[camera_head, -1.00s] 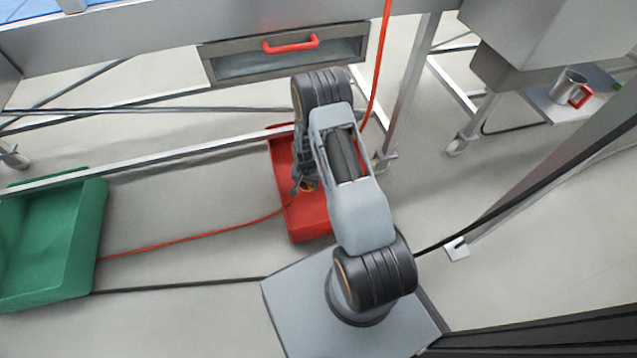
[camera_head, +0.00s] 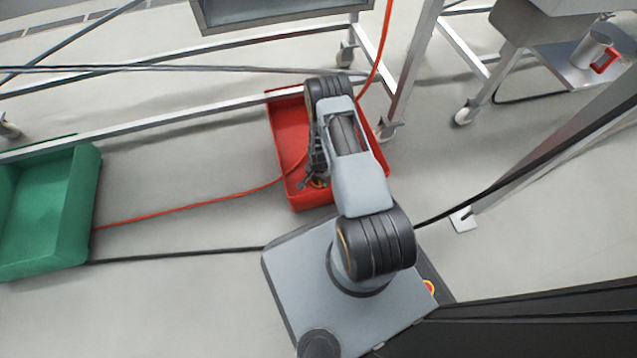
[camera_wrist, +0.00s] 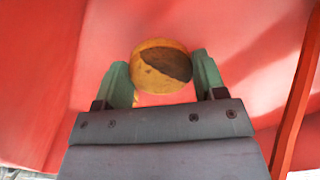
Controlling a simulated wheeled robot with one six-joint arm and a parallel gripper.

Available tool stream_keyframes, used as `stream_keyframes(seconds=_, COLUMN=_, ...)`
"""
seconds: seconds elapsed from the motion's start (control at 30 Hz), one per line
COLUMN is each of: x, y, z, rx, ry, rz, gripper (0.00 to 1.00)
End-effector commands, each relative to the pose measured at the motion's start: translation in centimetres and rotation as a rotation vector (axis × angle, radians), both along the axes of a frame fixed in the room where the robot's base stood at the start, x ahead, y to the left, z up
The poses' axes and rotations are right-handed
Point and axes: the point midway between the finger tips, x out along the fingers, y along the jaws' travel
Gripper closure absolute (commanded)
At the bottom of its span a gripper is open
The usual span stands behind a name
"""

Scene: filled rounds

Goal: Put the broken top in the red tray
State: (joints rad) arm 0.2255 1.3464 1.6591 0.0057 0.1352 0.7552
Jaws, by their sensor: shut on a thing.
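In the wrist view my gripper (camera_wrist: 164,82) is shut on the broken top (camera_wrist: 160,56), a round yellow-orange piece with a dark brown broken patch. Red surface fills the view behind it. In the head view the red tray (camera_head: 289,125) stands on the floor, partly hidden by my arm. I cannot tell whether the top touches the tray floor.
A green tray (camera_head: 95,205) stands on the floor at left. A red cable (camera_head: 190,212) runs across the floor to the red tray. Metal frame legs (camera_head: 412,60) stand behind the tray. A metal mug (camera_head: 592,50) sits on a low shelf at right.

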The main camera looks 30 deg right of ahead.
Motion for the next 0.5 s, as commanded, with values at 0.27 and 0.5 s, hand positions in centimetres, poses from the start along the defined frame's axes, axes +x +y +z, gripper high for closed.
stream_keyframes(seconds=0.27, x=0.0, y=0.0, z=-3.3, rx=0.000, ry=0.000, rz=0.001, gripper=0.46)
stream_keyframes(seconds=0.5, x=0.0, y=0.0, z=-3.1, rx=0.000, ry=0.000, rz=0.001, gripper=0.46)
